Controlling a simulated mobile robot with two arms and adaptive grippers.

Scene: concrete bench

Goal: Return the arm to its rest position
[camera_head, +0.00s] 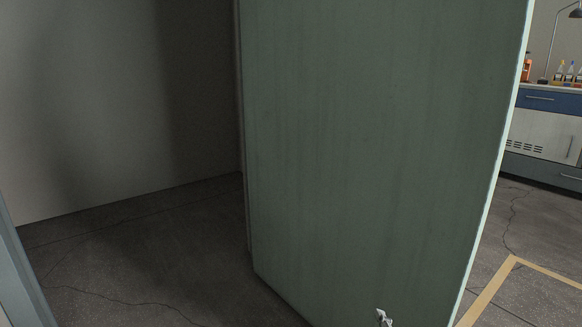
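Neither of my grippers and neither arm can be made out in the head view. A large green door (375,150) stands open and fills the middle of the view. A small whitish metal piece (383,317) shows at the door's lower part, cut off by the bottom edge of the picture. I cannot tell for sure what it is; it may be the door handle.
A grey wall (100,100) and bare cracked floor (150,265) lie left of the door. A bluish-grey frame edge (22,280) is at far left. A cabinet (545,130) with bottles stands at right, beyond floor with a tan stripe (490,295).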

